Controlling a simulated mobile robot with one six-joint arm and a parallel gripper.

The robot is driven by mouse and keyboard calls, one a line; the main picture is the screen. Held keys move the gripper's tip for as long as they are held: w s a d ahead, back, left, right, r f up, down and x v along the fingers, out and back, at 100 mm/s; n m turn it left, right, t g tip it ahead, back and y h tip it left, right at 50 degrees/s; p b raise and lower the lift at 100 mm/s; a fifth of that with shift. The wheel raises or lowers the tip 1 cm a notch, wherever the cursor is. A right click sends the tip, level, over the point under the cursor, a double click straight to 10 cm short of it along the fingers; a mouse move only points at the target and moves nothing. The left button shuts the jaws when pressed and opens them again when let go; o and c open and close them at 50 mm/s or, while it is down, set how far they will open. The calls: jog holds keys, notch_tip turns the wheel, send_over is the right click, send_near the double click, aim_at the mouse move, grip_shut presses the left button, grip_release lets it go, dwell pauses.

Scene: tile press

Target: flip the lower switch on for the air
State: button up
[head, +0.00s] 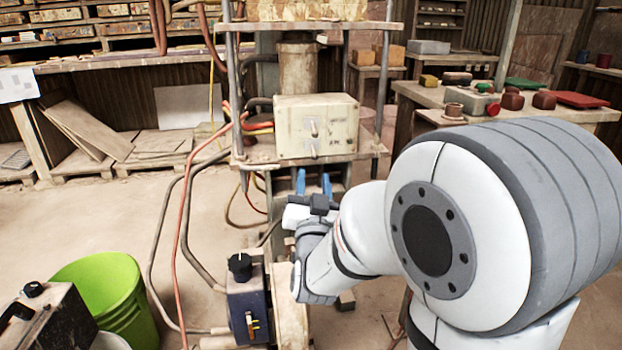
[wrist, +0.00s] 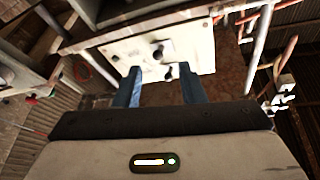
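A cream control box (head: 290,128) stands on the middle shelf of the press, with two small toggle switches on its front face. The upper switch (head: 314,128) sits above the lower switch (head: 313,150). I cannot tell which way either lever is set. My gripper (head: 313,178) is below the box front in the head view, its two blue fingers pointing up and apart with nothing between them. In the wrist view, my gripper (wrist: 160,70) frames the box's pale panel (wrist: 200,50), which looks turned over there. Both switches show between or just beyond the fingertips; contact cannot be seen.
Steel posts (head: 384,75) flank the box, and red and grey hoses (head: 185,225) hang on its left. A dark box with a black knob (head: 240,266) stands below left. A green bucket (head: 110,295) is further left. A cluttered table (head: 430,95) stands at right.

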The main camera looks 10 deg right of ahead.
aim_at(315, 157)
jog(key=b+x, duration=0.1)
jog(key=x, duration=0.6)
jog(key=shift+w+d+r, duration=0.1)
jog(key=shift+w+r, duration=0.05)
jog(key=shift+w, duration=0.05)
jog(key=shift+c, duration=0.3)
jog(key=shift+d, duration=0.1)
grip_shut()
